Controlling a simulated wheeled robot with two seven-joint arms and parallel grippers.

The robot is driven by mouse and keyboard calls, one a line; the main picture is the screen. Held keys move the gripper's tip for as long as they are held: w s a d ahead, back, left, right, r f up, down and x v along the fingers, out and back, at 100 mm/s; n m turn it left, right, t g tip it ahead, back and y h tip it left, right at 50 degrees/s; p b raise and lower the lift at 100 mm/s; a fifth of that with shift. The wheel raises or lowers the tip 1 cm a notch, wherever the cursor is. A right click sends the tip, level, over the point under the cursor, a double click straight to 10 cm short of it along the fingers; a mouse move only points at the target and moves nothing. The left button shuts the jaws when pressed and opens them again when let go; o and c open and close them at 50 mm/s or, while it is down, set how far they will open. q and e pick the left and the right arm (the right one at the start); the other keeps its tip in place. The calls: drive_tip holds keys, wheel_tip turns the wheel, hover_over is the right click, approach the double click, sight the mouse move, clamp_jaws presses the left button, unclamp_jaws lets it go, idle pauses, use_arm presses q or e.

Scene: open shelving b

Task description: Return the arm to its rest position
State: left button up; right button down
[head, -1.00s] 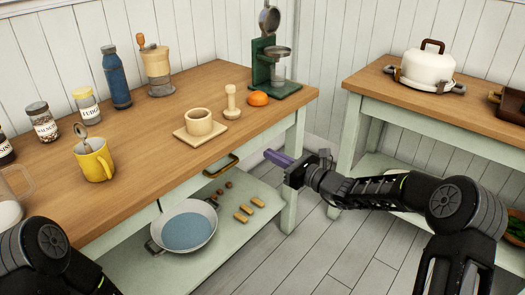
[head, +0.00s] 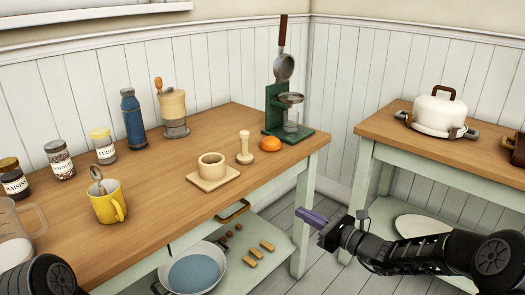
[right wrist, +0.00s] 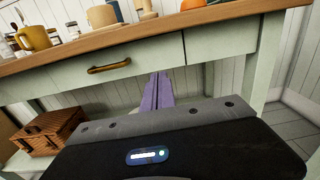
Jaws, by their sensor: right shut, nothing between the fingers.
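My right arm comes in from the lower right in the head view. Its gripper (head: 311,217) has purple fingers, is shut and empty, and hangs in free air in front of the right end of the wooden-topped table (head: 165,215). In the right wrist view the shut purple fingers (right wrist: 158,92) point at the table's drawer front, below the top edge. A dark rounded part of my left arm shows at the lower left of the head view; the left gripper is out of the picture.
The table holds a yellow mug (head: 108,203), a wooden cup (head: 211,166), an orange (head: 270,144) and a green press (head: 287,115). A pan (head: 193,272) sits on the lower shelf. A second table (head: 385,128) with a white pot (head: 437,113) stands right. Floor between tables is open.

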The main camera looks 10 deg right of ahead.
drive_tip(key=s+a+f+n+g+h, duration=0.35)
drive_tip(key=s+f+n+g, duration=0.4)
drive_tip(key=s+f, duration=0.8)
drive_tip(key=s+a+f+n+g+h, duration=0.2)
drive_tip(key=s+f+n+g+h, duration=0.25)
drive_tip(key=s+f+n, duration=1.05)
drive_tip(key=s+a+f+n, duration=0.3)
drive_tip(key=s+a+f, duration=0.1)
drive_tip(key=s+a, duration=0.3)
wheel_tip(320, 180, up, 21)
drive_tip(key=p, duration=2)
drive_tip(key=shift+s+a+f+g+y+p, duration=0.2)
drive_tip(key=shift+s+a+g+y+p, duration=0.15)
drive_tip(key=shift+a+g+y+p, duration=0.1)
drive_tip(key=shift+n, duration=0.25)
